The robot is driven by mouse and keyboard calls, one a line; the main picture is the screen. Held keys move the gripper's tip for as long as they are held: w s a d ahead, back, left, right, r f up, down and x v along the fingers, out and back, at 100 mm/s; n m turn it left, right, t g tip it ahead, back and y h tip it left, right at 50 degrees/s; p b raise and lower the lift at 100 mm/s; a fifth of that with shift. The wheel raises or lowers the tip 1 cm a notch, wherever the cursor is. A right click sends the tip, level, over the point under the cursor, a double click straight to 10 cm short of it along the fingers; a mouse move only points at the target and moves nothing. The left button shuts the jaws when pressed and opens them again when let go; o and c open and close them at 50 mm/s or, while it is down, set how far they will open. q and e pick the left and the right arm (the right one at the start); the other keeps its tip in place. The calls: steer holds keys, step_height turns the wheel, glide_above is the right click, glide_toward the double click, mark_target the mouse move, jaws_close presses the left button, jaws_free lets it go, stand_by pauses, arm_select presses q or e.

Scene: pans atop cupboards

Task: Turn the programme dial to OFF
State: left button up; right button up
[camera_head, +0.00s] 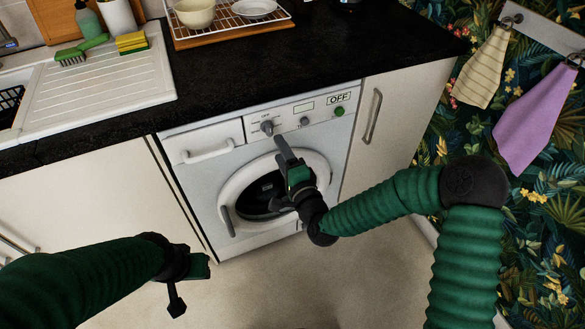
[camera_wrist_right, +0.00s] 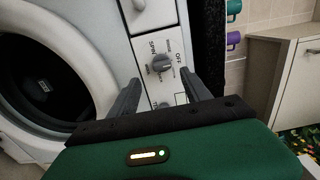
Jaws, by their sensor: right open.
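The programme dial (camera_head: 267,127) is a grey knob on the white washing machine's front panel, right of the drawer. In the right wrist view the dial (camera_wrist_right: 162,63) has printed labels around it, with OFF and SPIN readable; its exact pointing is unclear. My right gripper (camera_head: 280,145) is open in front of the panel, just below the dial in the head view. In the wrist view its fingertips (camera_wrist_right: 160,82) spread to either side, with the dial between and beyond them; no contact is visible. My left gripper (camera_head: 186,285) hangs low at the left, its jaws unclear.
The washing machine (camera_head: 225,165) has a round door below the panel. The black worktop (camera_head: 330,50) overhangs above. Floor in front is clear.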

steer(key=p+v, duration=0.1)
steer(key=v, duration=0.8)
steer(key=shift+s+f, duration=0.1)
steer(key=s+d+f+n+g+h, duration=0.2)
steer(key=s+d+f+n+g, duration=0.25)
steer(key=f+n+g, duration=0.45)
steer(key=s+d+r+n+g+h, duration=0.2)
steer(key=s+d+n+g+h, duration=0.25)
steer(key=s+d, duration=0.7)
step_height(320, 180, up, 23)
steer(key=s+a+g+p, duration=0.1)
steer(key=s+p, duration=0.1)
steer(key=p, duration=2.1)
steer(key=shift+s+a+n+y, duration=0.25)
steer(key=shift+a+n+y, duration=0.05)
steer(key=shift+n+y, duration=0.15)
